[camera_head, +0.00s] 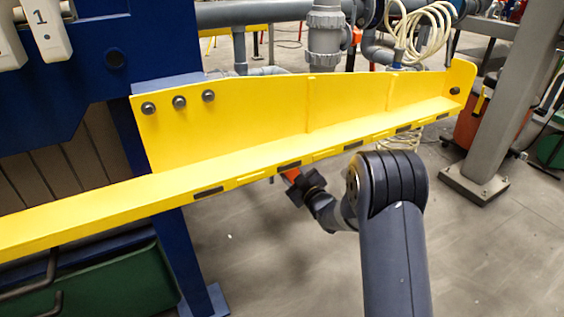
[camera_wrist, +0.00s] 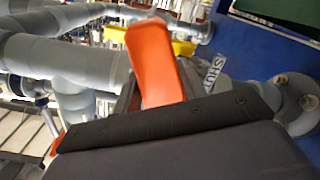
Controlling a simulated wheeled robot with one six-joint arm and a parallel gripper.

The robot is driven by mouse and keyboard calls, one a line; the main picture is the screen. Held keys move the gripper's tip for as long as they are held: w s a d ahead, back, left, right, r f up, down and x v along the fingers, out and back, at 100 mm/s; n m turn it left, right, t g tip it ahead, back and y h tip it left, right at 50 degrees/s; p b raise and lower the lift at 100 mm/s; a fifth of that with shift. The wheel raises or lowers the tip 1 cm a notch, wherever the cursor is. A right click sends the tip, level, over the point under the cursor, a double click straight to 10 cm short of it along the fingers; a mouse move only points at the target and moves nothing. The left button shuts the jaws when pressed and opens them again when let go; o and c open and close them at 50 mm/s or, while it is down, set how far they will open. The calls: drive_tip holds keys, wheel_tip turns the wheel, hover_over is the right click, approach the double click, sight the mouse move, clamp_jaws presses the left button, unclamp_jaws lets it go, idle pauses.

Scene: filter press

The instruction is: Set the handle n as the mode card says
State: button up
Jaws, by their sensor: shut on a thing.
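An orange handle (camera_head: 291,175) shows just under the yellow beam in the head view, with my gripper (camera_head: 306,186) around it. In the wrist view the orange handle (camera_wrist: 153,62) sticks up beyond the dark edge of my gripper (camera_wrist: 165,122), which is shut on it. The fingertips and the lower part of the handle are hidden. A grey label (camera_wrist: 214,74) beside the handle is partly covered; its letters seem to read "SHUT". I cannot tell which handle carries the name n. No mode card can be made out.
A long yellow beam (camera_head: 230,120) crosses just above my gripper in the head view. Grey pipes (camera_head: 325,40) stand behind it, with another orange handle (camera_head: 357,35). A blue frame (camera_head: 185,240) is at left, a grey post (camera_head: 510,100) at right. Floor between them is open.

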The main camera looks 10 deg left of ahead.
drive_tip(key=d+r+n, duration=0.1)
drive_tip(key=w+n, duration=0.1)
drive_tip(key=n, duration=0.1)
drive_tip(key=shift+w+d+r+n, duration=0.1)
drive_tip(key=shift+d+r+n, duration=0.2)
drive_tip(key=shift+d+r, duration=0.1)
drive_tip(key=n, duration=0.1)
drive_tip(key=r, duration=0.1)
drive_tip(key=n, duration=0.1)
drive_tip(key=shift+w+d+r+n, duration=0.15)
drive_tip(key=shift+w+d+n, duration=0.1)
drive_tip(key=shift+d+n, duration=0.05)
drive_tip(key=n, duration=0.1)
drive_tip(key=r+n, duration=0.1)
drive_tip(key=n, duration=0.1)
drive_tip(key=shift+w+d+r, duration=0.15)
drive_tip(key=shift+d+r, duration=0.05)
drive_tip(key=shift+d, duration=0.05)
drive_tip(key=shift+r+n, duration=0.5)
drive_tip(key=shift+n, duration=0.45)
drive_tip(key=shift+r+n, duration=0.45)
drive_tip(key=shift+n, duration=0.5)
drive_tip(key=o, duration=0.9)
drive_tip(key=shift+o, duration=1.2)
drive_tip(key=shift+f, duration=0.2)
drive_tip(key=v, duration=0.7)
drive_tip(key=shift+a+f, duration=0.1)
drive_tip(key=shift+a, duration=0.1)
